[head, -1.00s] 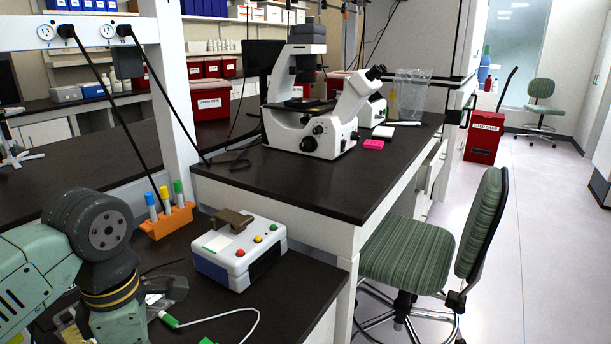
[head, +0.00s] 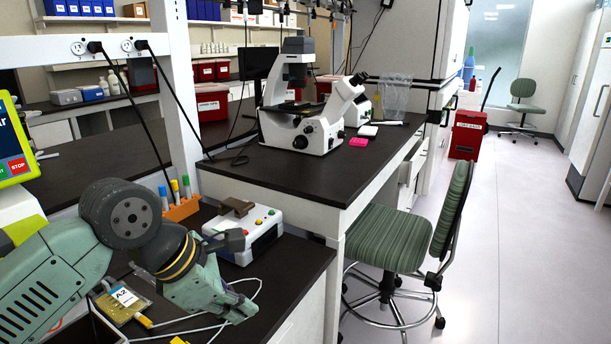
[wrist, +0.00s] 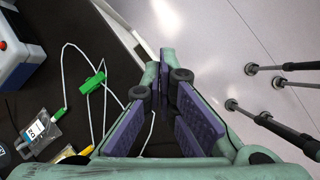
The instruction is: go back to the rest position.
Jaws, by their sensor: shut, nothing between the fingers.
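My gripper (head: 238,308) is at the lower left of the head view, above the front edge of the near dark bench. In the wrist view my gripper (wrist: 164,75) shows two green fingers with purple pads, shut and empty. Nothing hangs from it. Below it in the wrist view are the dark bench top (wrist: 85,25), its pale edge and the floor (wrist: 210,30).
A labelled pouch (wrist: 42,132) and thin white tubing with a green clamp (wrist: 93,82) lie on the bench. A white button box (head: 243,235) and an orange tube rack (head: 181,210) stand behind my arm. A green chair (head: 388,238) stands right of the bench.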

